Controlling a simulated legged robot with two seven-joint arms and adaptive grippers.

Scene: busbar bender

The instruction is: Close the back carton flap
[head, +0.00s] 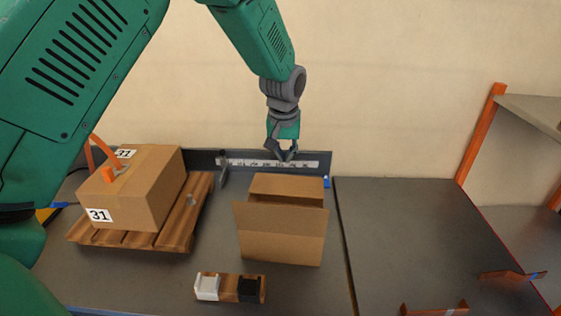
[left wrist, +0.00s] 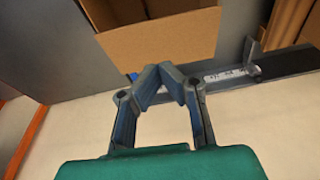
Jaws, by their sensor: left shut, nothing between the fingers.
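An open brown carton (head: 282,238) stands on the grey table in the middle of the head view. Its front flap hangs outward over the near side. Its back flap (head: 287,184) shows at the far side, and in the left wrist view the flap (left wrist: 155,42) spreads out toward the gripper, open. My left gripper (head: 284,157) is behind the carton, near the back wall, pointing down with its fingers together and empty. In the left wrist view the fingertips (left wrist: 165,72) lie just beyond the flap's lower edge; whether they touch it is unclear. My right gripper is not in view.
A ruler rail (head: 268,163) runs along the back of the table behind the carton. A taped box (head: 150,205) sits on a wooden pallet (head: 185,230) at left. A wooden block holder (head: 229,286) lies in front. The right table section (head: 415,225) is mostly clear.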

